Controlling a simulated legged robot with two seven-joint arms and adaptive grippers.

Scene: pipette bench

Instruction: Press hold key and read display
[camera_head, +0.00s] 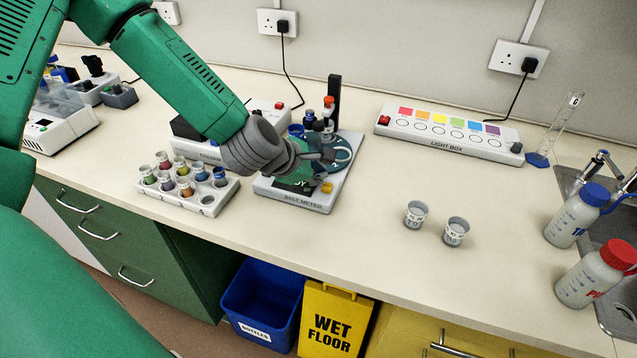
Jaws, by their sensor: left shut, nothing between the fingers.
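The salt meter (303,199) is a pale unit on the bench left of centre, its name printed on the front edge. A dark green display (296,186) on its top is partly hidden by my left gripper, and I cannot read it. A small yellow key (327,187) sits at its front right; its label is too small to read. My left gripper (326,157) is shut and empty, over the meter and just behind the yellow key. I cannot tell whether it touches the meter. My right gripper is not in view.
A rack of sample cups (190,193) stands left of the meter. Bottles with coloured caps (328,113) stand behind it. Two small cups (416,215) stand on the clear bench to the right. A light box (447,138) is at the back; wash bottles (577,216) stand by the sink.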

